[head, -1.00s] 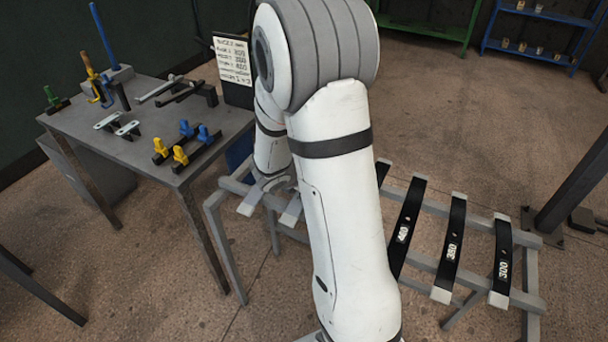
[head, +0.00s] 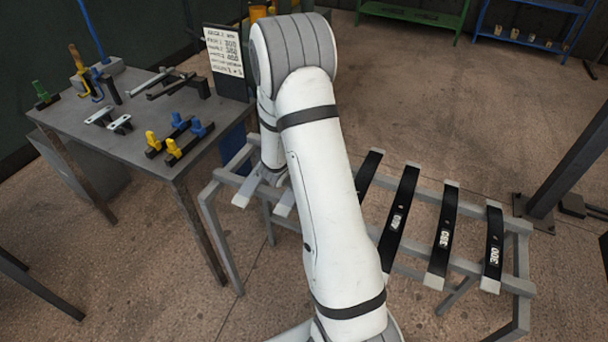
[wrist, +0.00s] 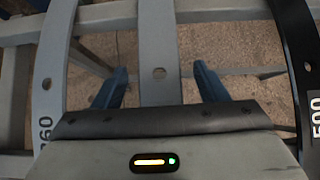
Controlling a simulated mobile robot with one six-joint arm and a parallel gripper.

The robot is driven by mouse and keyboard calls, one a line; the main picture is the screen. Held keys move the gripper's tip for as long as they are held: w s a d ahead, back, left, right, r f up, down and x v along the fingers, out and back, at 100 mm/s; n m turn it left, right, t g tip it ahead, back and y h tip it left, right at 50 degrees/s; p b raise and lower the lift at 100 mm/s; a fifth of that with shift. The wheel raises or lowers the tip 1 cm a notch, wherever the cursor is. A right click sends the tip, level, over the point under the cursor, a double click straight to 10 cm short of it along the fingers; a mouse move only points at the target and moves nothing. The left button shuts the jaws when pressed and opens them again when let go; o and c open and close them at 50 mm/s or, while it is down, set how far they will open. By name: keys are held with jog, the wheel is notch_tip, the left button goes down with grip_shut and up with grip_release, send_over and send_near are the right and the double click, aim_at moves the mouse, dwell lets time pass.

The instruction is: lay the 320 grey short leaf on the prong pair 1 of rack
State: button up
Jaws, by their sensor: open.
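In the wrist view my gripper (wrist: 160,88) is open, with one blue finger on each side of a light grey strip (wrist: 158,40). The strip has a small hole and looks like a grey leaf; its number is hidden, so I cannot tell whether it is the 320. I see no contact with the fingers. A grey leaf marked 360 (wrist: 55,60) lies to the left, partly covered. In the head view my arm hides the gripper. Two light grey strip ends (head: 247,192) (head: 284,204) show beside the arm on the grey rack (head: 206,205).
Black leaves marked 400 (head: 398,205), 380 (head: 446,220) and 300 (head: 494,235) lie on the rack's right side. A black leaf marked 500 (wrist: 290,60) is right of my gripper. A workbench (head: 75,125) with tools stands left. A dark post (head: 570,160) rises at right.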

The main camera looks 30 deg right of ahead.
jog(key=shift+c, duration=0.5)
jog(key=shift+r, duration=0.1)
grip_shut()
